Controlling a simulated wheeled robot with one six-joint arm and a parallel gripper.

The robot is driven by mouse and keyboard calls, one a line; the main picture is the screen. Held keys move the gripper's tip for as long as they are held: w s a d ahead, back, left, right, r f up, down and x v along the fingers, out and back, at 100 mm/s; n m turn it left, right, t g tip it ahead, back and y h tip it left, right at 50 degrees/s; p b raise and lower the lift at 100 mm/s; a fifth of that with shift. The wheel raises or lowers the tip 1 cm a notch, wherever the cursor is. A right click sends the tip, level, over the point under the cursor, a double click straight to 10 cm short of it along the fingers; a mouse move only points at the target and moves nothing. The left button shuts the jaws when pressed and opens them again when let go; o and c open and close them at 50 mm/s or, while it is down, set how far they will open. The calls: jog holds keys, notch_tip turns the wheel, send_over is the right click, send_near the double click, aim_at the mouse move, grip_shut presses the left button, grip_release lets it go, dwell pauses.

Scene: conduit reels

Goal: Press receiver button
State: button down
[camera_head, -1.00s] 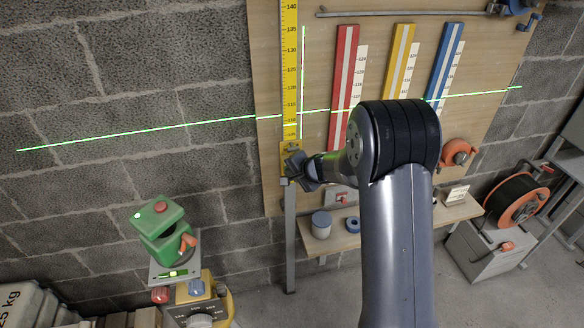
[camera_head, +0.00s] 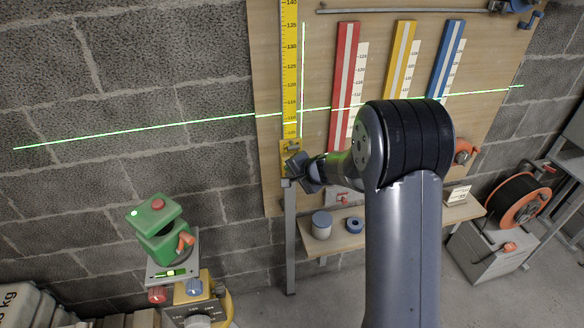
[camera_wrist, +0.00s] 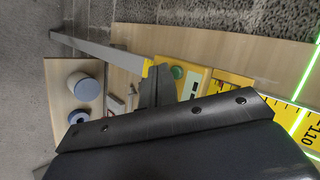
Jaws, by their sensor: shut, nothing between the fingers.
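The yellow receiver (camera_head: 286,152) sits low on the yellow measuring staff (camera_head: 290,70), partly behind my gripper in the head view. In the wrist view the receiver (camera_wrist: 192,82) shows a round green button (camera_wrist: 178,72). My gripper (camera_wrist: 157,75) is shut and empty, its fingertips just left of the button in that view. I cannot tell whether they touch it. In the head view my gripper (camera_head: 292,167) is at the receiver's lower edge. The staff's printed scale (camera_wrist: 300,125) shows at the right of the wrist view.
A green laser level (camera_head: 155,228) stands at lower left and throws green lines on the wall and board. A shelf (camera_head: 385,226) below the board holds a grey cylinder (camera_head: 321,225) and a blue ring (camera_head: 354,225). Red, yellow and blue strips hang right of the staff.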

jog(key=shift+s+d+b, duration=0.2)
jog(key=shift+s+b, duration=0.45)
jog(key=shift+s, duration=0.25)
jog(key=shift+s+d+b, duration=0.15)
jog(key=shift+s+b, duration=0.5)
jog(key=shift+s, duration=0.3)
jog(key=shift+s+d+b, duration=0.2)
jog(key=shift+s+b, duration=0.45)
jog(key=shift+s, duration=0.25)
jog(key=c, duration=2.1)
grip_release()
